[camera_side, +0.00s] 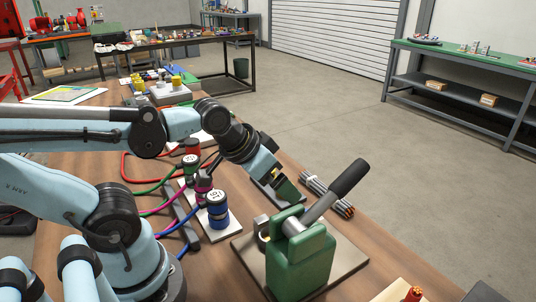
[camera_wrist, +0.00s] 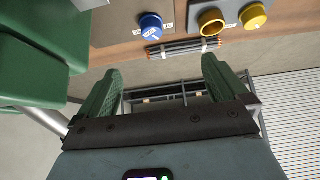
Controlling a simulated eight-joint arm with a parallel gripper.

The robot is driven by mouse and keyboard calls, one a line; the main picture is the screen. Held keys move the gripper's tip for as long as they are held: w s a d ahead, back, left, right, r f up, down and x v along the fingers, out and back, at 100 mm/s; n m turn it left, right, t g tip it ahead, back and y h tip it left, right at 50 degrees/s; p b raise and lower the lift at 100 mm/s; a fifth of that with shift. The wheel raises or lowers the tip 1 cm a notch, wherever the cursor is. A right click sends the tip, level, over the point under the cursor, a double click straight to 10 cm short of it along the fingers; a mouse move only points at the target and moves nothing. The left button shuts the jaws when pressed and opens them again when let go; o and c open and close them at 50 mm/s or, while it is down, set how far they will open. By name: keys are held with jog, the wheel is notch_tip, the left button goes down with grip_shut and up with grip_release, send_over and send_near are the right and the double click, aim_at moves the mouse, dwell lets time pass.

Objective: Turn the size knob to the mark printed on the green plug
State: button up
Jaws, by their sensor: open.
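The green plug (camera_side: 190,161) stands upright on the table in the side view, with a pale top whose print is too small to read. A magenta plug (camera_side: 203,186) and a blue plug (camera_side: 218,208) stand in front of it. My gripper (camera_side: 280,192) is open and empty above the table, behind the green lever tool (camera_side: 300,258). Its two green fingers are wide apart in the wrist view (camera_wrist: 162,70). A blue round knob (camera_wrist: 151,26) with small number labels beside it shows beyond the fingers; it may be the size knob, but I cannot tell.
The black lever handle (camera_side: 349,180) sticks up to the right of my gripper. A bundle of rods (camera_side: 328,194) lies near it. Coloured cables (camera_side: 148,186) run left of the plugs.

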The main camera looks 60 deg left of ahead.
jog(key=shift+w+r, duration=0.15)
jog(key=c, duration=0.5)
jog(key=shift+w+r+n+g, duration=0.25)
jog(key=shift+n+g, duration=0.05)
jog(key=shift+g, duration=0.1)
jog(key=shift+c, duration=0.4)
jog(key=w+a+f+n+g+h, duration=0.1)
jog(key=w+a+n+g+h, duration=0.15)
jog(key=w+n+g, duration=0.65)
jog(key=d+f, duration=0.1)
jog(key=f, duration=0.2)
jog(key=d+f+m, duration=0.1)
jog(key=f, duration=0.3)
jog(key=d+f+m+g, duration=0.1)
jog(key=f, duration=0.3)
jog(key=shift+s+d+f, duration=0.1)
jog(key=shift+s+d, duration=0.2)
jog(key=shift+s, duration=0.05)
jog(key=c, duration=1.1)
